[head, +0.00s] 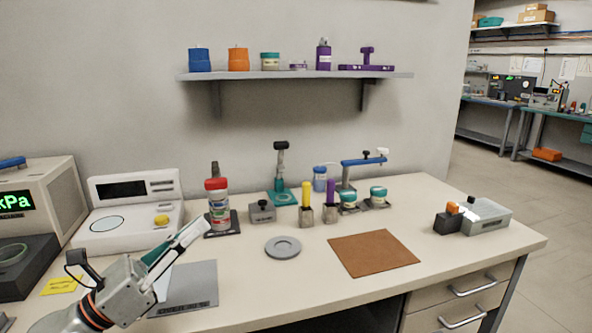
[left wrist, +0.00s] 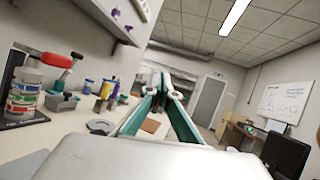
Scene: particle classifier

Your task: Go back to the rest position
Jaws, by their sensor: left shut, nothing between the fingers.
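My left gripper (head: 203,230) is in the head view at the lower left, raised over the left part of the bench and pointing up to the right. Its fingers are shut with nothing between them. In the left wrist view the closed fingers (left wrist: 162,82) point out across the room, with the bench below and to the left. My right gripper is in neither view.
The bench (head: 300,285) holds a white scale (head: 135,215), a grey plate (head: 190,285), a round grey disc (head: 283,247), a brown mat (head: 373,253) and a grey device (head: 485,217). Yellow and purple tools stand mid-bench. A wall shelf (head: 295,75) hangs above. The front middle is clear.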

